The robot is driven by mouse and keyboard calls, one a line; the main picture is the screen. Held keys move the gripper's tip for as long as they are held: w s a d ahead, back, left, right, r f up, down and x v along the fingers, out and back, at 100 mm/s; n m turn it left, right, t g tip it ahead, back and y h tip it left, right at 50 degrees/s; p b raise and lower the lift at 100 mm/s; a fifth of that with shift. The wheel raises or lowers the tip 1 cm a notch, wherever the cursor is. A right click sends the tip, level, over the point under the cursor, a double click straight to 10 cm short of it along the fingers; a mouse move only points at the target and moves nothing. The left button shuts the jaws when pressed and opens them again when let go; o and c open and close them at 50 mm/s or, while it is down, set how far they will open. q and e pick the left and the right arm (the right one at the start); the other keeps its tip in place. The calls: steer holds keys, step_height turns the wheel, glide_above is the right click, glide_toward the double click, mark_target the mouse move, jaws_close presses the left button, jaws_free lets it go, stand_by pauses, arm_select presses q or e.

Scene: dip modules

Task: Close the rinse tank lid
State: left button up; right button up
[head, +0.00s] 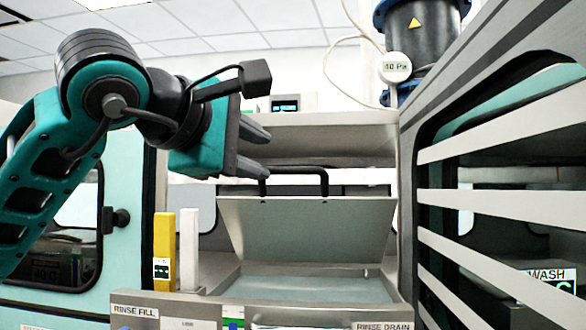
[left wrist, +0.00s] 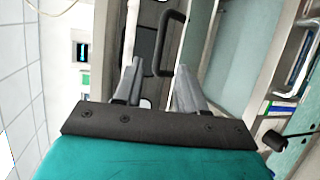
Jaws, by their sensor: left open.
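The rinse tank lid (head: 306,228) is a grey panel standing raised and tilted over the tank opening in the head view. A black bar handle (head: 297,170) runs along its top edge. The rinse tank (head: 300,285) below is open, with a pale interior. My left gripper (head: 262,151) is open and empty, just above and left of the handle. In the left wrist view the handle (left wrist: 172,42) lies just beyond the two grey fingertips (left wrist: 158,78), and no contact shows. My right gripper is not in view.
A slatted grey frame (head: 500,207) closes off the right side. A shelf (head: 330,140) overhangs behind the lid. A yellow post (head: 164,250) and a white post (head: 189,250) stand left of the tank. A teal door with a black knob (head: 117,218) is at left.

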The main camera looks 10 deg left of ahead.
mark_target(290, 170)
arm_select(q)
steer(key=p+x, duration=0.1)
steer(key=x, duration=0.9)
steer(key=shift+w+d+p, duration=0.15)
steer(key=shift+w+p, duration=0.05)
steer(key=shift+p, duration=0.2)
jaws_close()
